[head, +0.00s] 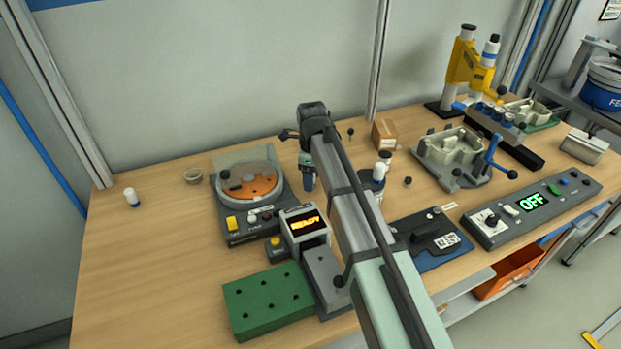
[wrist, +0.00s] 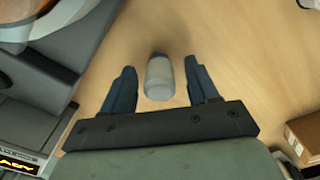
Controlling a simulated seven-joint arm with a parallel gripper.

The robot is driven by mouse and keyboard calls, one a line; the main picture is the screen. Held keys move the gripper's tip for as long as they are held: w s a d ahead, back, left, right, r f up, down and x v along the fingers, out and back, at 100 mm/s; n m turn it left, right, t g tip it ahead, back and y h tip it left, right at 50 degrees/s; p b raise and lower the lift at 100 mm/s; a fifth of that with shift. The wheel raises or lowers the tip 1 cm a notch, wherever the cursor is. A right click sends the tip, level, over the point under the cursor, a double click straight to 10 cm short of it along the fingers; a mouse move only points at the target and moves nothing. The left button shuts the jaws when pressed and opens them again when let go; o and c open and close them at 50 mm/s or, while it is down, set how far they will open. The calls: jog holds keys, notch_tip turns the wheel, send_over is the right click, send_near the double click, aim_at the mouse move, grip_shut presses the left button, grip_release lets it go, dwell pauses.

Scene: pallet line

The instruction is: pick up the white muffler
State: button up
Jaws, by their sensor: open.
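In the head view my gripper (head: 308,178) points down over the table behind the turntable unit's right side. The muffler cannot be made out there; my arm likely hides it. My gripper is open and empty. I cannot tell the height of the fingers above the table.
A turntable unit (head: 228,219) is left of my gripper, with a READY display (head: 306,225) in front. A cardboard box (head: 385,134) stands to the right. A small white-and-blue cylinder (head: 131,197) stands far left, near a small bowl (head: 193,175). The left table is mostly clear.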

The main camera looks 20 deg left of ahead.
grip_shut()
dwell(0.5)
